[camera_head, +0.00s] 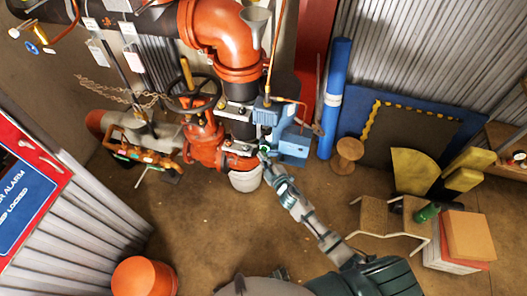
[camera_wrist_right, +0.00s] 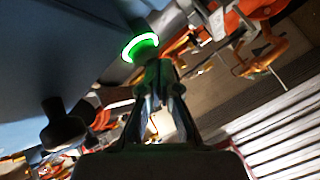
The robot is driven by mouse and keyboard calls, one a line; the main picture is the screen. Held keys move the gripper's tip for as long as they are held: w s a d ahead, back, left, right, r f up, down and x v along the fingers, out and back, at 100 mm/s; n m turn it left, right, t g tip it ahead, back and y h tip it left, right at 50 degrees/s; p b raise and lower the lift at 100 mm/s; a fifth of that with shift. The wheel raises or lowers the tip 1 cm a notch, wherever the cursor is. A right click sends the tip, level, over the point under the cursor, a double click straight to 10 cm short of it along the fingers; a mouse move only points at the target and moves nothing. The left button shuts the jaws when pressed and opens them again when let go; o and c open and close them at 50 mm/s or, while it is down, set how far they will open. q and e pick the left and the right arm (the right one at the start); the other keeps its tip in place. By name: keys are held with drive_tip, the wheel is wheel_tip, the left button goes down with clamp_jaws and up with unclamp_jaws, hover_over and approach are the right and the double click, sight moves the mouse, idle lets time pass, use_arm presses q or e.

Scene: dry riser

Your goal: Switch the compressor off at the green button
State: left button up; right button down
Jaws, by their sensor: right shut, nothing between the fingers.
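The compressor (camera_head: 294,146) is a blue unit beside the orange-red pipework, near the middle of the head view. Its blue housing (camera_wrist_right: 60,45) fills the upper left of the right wrist view. The green button (camera_wrist_right: 140,46) shows there as a brightly lit green ring on the housing's edge. My right gripper (camera_head: 264,154) reaches up to the compressor's lower left side, and its own tips hide most of the button area in the head view. In the wrist view the gripper (camera_wrist_right: 158,68) is shut and empty, its tips just below the ring. Whether they touch it I cannot tell. My left gripper is out of view.
An orange-red valve (camera_head: 202,130) with a dark handwheel stands left of the compressor. A white bucket (camera_head: 245,179) sits below the pipe. A blue upright cylinder (camera_head: 334,100) and a wooden spool (camera_head: 349,153) stand to the right. The brown floor in front is mostly clear.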

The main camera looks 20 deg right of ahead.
drive_tip(key=shift+w, duration=0.15)
drive_tip(key=shift+w+d+r, duration=0.15)
drive_tip(key=shift+w+d, duration=0.1)
drive_tip(key=shift+s+a, duration=0.1)
drive_tip(key=shift+s, duration=0.05)
idle(0.4)
drive_tip(key=shift+s+a, duration=0.15)
drive_tip(key=shift+s, duration=0.15)
drive_tip(key=s+a, duration=0.1)
drive_tip(key=s, duration=0.1)
drive_tip(key=s+a+p, duration=0.1)
drive_tip(key=s+a, duration=0.1)
drive_tip(key=s, duration=0.1)
drive_tip(key=shift+a, duration=0.2)
